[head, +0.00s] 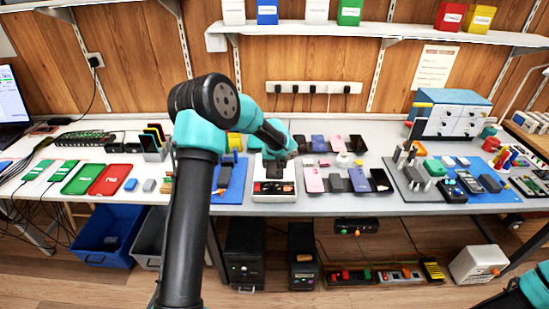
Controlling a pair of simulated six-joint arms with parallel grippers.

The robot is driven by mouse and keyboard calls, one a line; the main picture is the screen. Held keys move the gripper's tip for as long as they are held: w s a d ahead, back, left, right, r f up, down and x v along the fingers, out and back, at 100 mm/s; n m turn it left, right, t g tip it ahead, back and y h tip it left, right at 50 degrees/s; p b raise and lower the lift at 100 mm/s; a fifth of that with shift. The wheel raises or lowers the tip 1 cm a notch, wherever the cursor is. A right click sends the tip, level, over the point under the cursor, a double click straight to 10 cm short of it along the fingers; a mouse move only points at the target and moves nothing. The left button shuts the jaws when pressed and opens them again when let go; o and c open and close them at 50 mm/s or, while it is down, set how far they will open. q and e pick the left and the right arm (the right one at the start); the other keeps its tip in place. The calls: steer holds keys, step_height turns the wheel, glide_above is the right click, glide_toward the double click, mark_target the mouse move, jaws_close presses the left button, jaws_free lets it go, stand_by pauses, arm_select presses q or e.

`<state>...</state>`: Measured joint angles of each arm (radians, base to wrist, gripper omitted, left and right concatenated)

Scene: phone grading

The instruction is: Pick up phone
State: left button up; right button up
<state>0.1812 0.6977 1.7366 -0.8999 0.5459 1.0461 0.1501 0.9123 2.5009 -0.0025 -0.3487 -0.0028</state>
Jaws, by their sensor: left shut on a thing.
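My left gripper (274,168) reaches down over a white box-shaped device (273,197) near the front edge of the table. It is shut on a dark thing, which looks like a phone; the fingers and wrist hide most of it.
A green tray (82,177) and a red tray (110,180) lie on the left of the table. A grey mat (410,190) with tools and devices is at the right. A blue bin (103,232) stands below. A shelf (390,31) runs above.

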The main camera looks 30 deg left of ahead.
arm_select(q)
steer(key=s+d, duration=0.4)
steer(key=s, duration=0.3)
steer(key=shift+d+r, duration=0.2)
steer(key=shift+r, duration=0.15)
steer(key=shift+w+a, duration=0.1)
